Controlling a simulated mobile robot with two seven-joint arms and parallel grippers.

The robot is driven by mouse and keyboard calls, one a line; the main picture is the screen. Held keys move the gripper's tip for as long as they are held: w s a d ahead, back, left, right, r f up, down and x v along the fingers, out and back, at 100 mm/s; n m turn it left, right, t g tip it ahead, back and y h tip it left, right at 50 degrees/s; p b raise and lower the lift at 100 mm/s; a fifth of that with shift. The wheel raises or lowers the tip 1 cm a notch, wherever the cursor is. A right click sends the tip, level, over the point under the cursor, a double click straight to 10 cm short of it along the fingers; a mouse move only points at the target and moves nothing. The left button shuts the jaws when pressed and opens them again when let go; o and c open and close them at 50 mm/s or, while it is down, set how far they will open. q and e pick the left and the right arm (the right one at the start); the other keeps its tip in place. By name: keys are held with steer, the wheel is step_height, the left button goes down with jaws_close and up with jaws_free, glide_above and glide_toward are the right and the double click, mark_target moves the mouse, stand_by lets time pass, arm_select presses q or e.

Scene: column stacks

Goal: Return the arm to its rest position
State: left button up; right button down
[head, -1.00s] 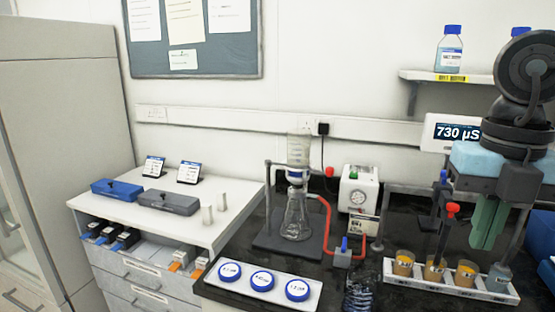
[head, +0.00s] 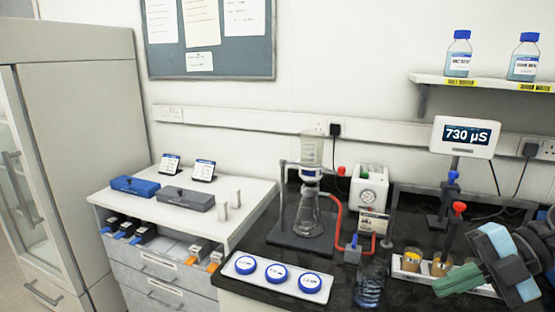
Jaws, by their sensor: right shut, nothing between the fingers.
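My right gripper (head: 459,281) is at the lower right of the head view. Its green fingers point left and are shut with nothing between them. The fingers are in front of the white rack (head: 408,274) of orange-filled cups and hide part of it. I cannot tell from this view whether they touch it. The light blue wrist part and dark arm links run off the right edge. My left gripper is not in view.
A glass filter flask (head: 308,215) stands on a dark base, joined by a red tube to a white pump (head: 368,190). A white tray with blue-lidded dishes (head: 276,275) lies at the bench front. A display (head: 465,137) reads 730 µS. Bottles (head: 458,55) stand on the shelf.

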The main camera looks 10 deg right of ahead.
steer(key=s+d+f+m+t+h+p, duration=0.1)
steer(key=s+f+m+t+h, duration=0.2)
steer(key=f+m+t, duration=0.55)
steer(key=s+d+f+m+t+h+p, duration=0.1)
steer(key=s+d+f+m+t+h, duration=0.15)
steer(key=f+m, duration=1.15)
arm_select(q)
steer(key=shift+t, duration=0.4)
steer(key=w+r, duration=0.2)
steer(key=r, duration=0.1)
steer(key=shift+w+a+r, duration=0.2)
arm_select(e)
steer(key=s+a+f+m+g+h, duration=0.3)
steer(key=s+a+f+g, duration=0.2)
steer(key=s+a+f, duration=1)
step_height(320, 180, down, 4)
steer(key=shift+s+a+r+h, duration=0.15)
steer(key=shift+s+a+h, duration=0.25)
steer(key=shift+s, duration=0.5)
